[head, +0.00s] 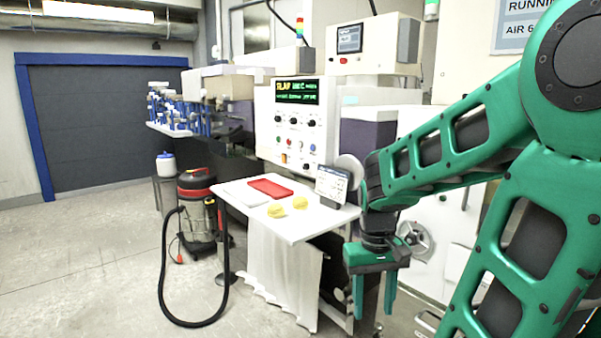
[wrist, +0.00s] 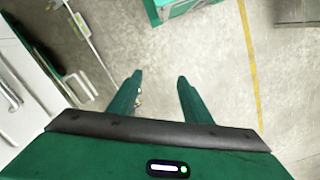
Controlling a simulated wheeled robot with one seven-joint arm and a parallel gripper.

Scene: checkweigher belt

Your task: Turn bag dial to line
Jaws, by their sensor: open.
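A pale control panel (head: 318,122) with a green-lit display (head: 297,92) and several small knobs and buttons stands behind the white table in the head view. Several black knobs (head: 292,120) sit below the display; I cannot tell which one is the bag dial, and any line mark is too small to see. My gripper (head: 372,312) hangs downward, open and empty, right of the table and well apart from the panel. In the wrist view, my gripper's fingers (wrist: 158,80) are spread over bare floor, with nothing between them.
The white table (head: 295,233) holds a red tray (head: 271,188), two yellow items (head: 277,211) and a small tilted screen (head: 332,185). A red-and-black vacuum (head: 197,205) with a looped hose (head: 163,290) stands left of it. The floor further left is clear.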

